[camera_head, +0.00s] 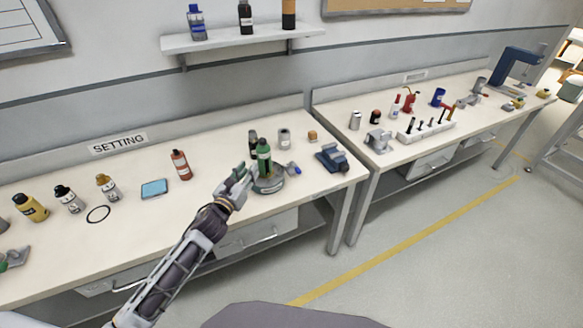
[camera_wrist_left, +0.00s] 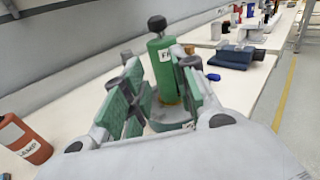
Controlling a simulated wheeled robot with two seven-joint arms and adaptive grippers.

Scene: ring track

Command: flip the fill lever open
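A green cylinder (camera_head: 264,158) with a black knob on top stands on a round grey base (camera_head: 268,186) on the left bench. In the left wrist view the green cylinder (camera_wrist_left: 163,72) carries a partly hidden white label starting with "F". A small blue piece (camera_head: 293,169) sticks out at the base's right. I cannot tell which part is the fill lever. My left gripper (camera_head: 246,174) is just left of the cylinder. In the left wrist view its green-padded fingers (camera_wrist_left: 158,85) are spread, with the cylinder beyond and between them. I cannot tell whether they touch it. My right gripper is not in view.
A blue vise (camera_head: 332,158) stands right of the fixture. The front strip of bench is clear.

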